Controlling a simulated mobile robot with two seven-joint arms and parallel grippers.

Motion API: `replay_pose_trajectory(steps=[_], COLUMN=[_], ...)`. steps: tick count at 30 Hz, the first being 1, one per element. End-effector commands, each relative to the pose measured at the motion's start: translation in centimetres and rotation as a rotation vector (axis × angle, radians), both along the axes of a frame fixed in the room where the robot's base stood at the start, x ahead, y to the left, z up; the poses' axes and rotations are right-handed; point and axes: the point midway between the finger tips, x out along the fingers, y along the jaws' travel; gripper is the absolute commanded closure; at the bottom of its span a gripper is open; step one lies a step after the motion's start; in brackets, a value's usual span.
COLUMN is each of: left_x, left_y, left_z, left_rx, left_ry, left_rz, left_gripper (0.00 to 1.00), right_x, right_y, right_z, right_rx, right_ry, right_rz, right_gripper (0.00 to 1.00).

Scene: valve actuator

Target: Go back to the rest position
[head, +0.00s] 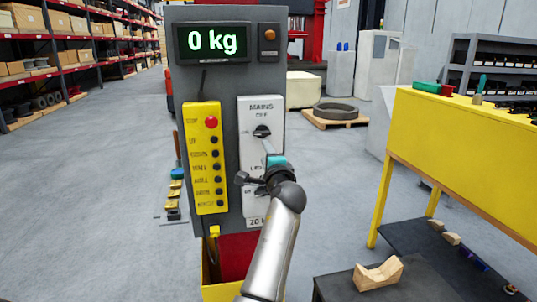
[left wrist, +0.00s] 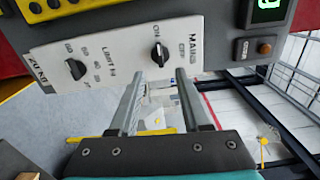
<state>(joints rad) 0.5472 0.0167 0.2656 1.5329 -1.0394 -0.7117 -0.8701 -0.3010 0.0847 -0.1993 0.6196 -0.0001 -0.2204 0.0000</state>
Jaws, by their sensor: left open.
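My left gripper (head: 267,146) is in front of the white switch panel (head: 246,106) on the grey control post. In the left wrist view its two fingers (left wrist: 173,74) are apart with nothing between them. The black mains knob (head: 262,131) shows just beyond the fingertips; it also shows in the left wrist view (left wrist: 159,53), beside the ON and OFF marks. I cannot tell whether the fingers touch it. A second black knob, the limit knob (left wrist: 76,69), is on the same panel; my arm hides much of that area in the head view. My right gripper is not in view.
A yellow pendant (head: 206,158) with a red button hangs left of the panel. The display (head: 213,42) reads 0 kg. A yellow workbench (head: 445,140) stands right, with a dark low platform (head: 335,287) holding a wooden cradle (head: 378,273) before it.

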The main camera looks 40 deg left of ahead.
Motion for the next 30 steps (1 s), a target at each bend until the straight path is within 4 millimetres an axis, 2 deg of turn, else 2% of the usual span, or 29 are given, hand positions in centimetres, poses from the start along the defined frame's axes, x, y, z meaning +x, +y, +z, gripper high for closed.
replay_pose_trajectory(steps=[12, 20, 23, 25, 26, 29, 30], left_x=[0.0, 0.1, 0.5, 0.9, 1.1, 1.2, 0.9], left_y=[0.1, 0.0, -0.7, -1.7, -2.3, -4.5, -5.4], left_z=[-0.1, -0.4, -3.0, -6.4, -8.3, -15.5, -18.5], left_rx=[0.000, -0.003, -0.030, -0.069, -0.092, -0.188, -0.232], left_ry=[0.001, 0.004, 0.024, 0.048, 0.059, 0.108, 0.129], left_rz=[0.000, -0.005, -0.034, -0.072, -0.093, -0.162, -0.187], left_gripper=[0.53, 0.53, 0.53, 0.53, 0.53, 0.53, 0.53], right_x=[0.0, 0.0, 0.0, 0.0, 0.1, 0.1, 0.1], right_y=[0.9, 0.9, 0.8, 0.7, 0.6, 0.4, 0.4], right_z=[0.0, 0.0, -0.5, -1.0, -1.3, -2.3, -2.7], right_rx=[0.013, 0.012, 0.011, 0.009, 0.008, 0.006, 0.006], right_ry=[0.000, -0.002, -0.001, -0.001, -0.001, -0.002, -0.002], right_rz=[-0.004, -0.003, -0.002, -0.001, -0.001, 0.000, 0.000], right_gripper=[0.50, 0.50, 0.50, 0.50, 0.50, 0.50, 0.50])
